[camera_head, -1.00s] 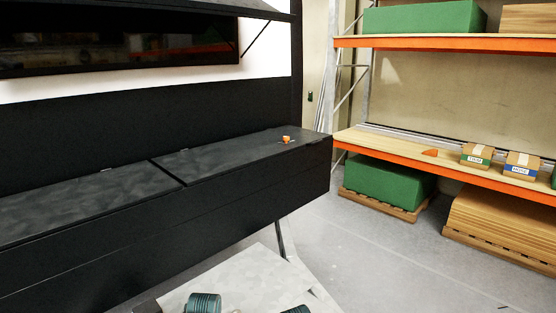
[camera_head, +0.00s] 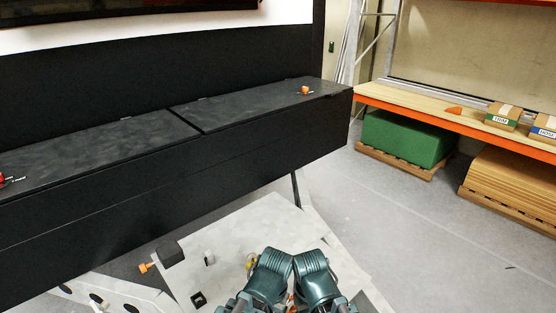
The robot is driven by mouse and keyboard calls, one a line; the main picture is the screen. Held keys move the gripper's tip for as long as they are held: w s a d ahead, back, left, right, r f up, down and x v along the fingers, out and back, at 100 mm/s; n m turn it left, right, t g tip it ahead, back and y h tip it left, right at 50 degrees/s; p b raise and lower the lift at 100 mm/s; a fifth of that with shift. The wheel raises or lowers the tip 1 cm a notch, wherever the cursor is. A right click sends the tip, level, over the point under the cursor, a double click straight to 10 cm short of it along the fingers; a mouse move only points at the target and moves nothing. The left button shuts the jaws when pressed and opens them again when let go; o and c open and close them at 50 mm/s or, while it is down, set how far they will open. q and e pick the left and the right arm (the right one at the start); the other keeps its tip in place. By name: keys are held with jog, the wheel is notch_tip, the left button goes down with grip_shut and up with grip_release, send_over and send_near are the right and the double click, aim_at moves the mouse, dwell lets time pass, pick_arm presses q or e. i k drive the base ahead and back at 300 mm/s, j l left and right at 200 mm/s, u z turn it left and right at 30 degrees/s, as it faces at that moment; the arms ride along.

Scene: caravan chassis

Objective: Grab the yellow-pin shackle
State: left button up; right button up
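A small yellow piece (camera_head: 251,261) sits on the pale grey plate of the chassis in the head view, right beside my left arm's teal link, which partly covers it. It may be the yellow-pin shackle; it is too small to be sure, and I see no clear shackle bow. The two teal links of my arms stand close together at the bottom centre. I cannot make out fingertips of either gripper. Whatever lies under the arms is hidden.
An orange piece (camera_head: 304,90) lies on the black bench's (camera_head: 110,148) right end, and a red-and-metal piece (camera_head: 5,179) at its left. An orange-tipped part (camera_head: 147,267) and a black block (camera_head: 170,253) are at the plate's (camera_head: 240,222) left. The floor (camera_head: 420,240) at right is clear.

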aim_at(253, 256)
jog(key=j+z, duration=0.1)
jog(key=z, duration=0.4)
jog(key=j+z, duration=0.25)
jog(key=k+j+z, duration=0.25)
jog(key=j+z, duration=0.25)
jog(key=j, duration=0.15)
jog(key=k+j, duration=0.25)
jog(key=j, duration=0.2)
jog(key=k+j+z, duration=0.1)
jog(key=j, duration=0.35)
jog(key=k+j+z, duration=0.1)
jog(key=k+j, duration=0.25)
